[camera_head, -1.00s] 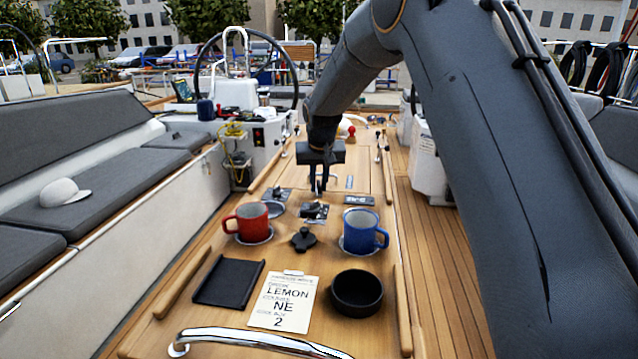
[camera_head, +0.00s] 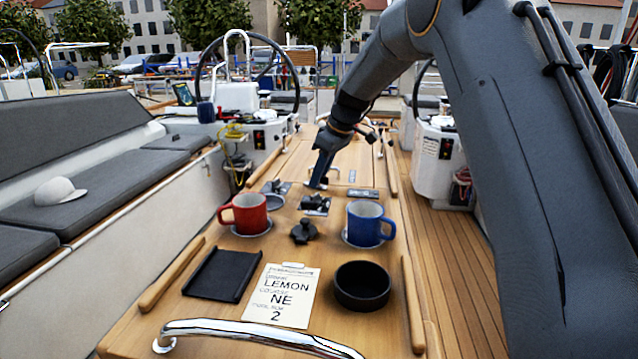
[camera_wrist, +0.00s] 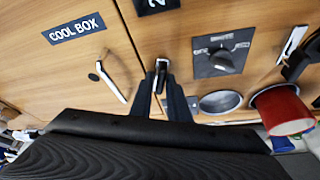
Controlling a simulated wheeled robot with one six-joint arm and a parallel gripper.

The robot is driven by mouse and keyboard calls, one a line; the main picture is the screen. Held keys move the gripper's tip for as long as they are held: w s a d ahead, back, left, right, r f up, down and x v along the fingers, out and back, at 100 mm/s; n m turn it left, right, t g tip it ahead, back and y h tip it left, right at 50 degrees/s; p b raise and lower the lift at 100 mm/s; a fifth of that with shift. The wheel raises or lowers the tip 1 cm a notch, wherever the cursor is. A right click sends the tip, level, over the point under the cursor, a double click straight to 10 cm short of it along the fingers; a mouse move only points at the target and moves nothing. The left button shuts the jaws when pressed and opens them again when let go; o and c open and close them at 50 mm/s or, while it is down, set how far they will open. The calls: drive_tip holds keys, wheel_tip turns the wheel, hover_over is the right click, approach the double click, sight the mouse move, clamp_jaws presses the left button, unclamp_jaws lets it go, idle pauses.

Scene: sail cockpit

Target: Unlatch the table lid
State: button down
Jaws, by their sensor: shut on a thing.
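The wooden table (camera_head: 222,318) fills the middle of the head view, with thin seams between its panels. My gripper (camera_wrist: 162,88) is shut on a small metal latch (camera_wrist: 161,66), which sits at a panel seam in the wrist view. Only the latch's end shows beyond the fingertips. In the head view my gripper (camera_head: 318,185) is low over the table, behind the mugs, and the latch is hidden there. A second slim handle (camera_wrist: 112,84) lies to the left, on the panel with the "COOL BOX" label (camera_wrist: 75,29).
A dial plate (camera_wrist: 223,53) is right of the gripper. A red mug (camera_head: 245,214) and a blue mug (camera_head: 367,222) stand nearer the camera. A black tray (camera_head: 222,275), a card (camera_head: 283,297) and a black bowl (camera_head: 361,287) lie in front.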

drive_tip(key=shift+n+g+y+b, duration=0.4)
drive_tip(key=shift+n+g+b, duration=0.55)
drive_tip(key=shift+n, duration=1.25)
drive_tip(key=c, duration=1.9)
unclamp_jaws()
drive_tip(key=shift+o, duration=0.2)
drive_tip(key=shift+r, duration=0.1)
drive_tip(key=b+v, duration=0.1)
drive_tip(key=v, duration=0.6)
drive_tip(key=shift+r, duration=0.35)
drive_tip(key=shift+s+d, duration=0.1)
drive_tip(key=shift+s, duration=0.05)
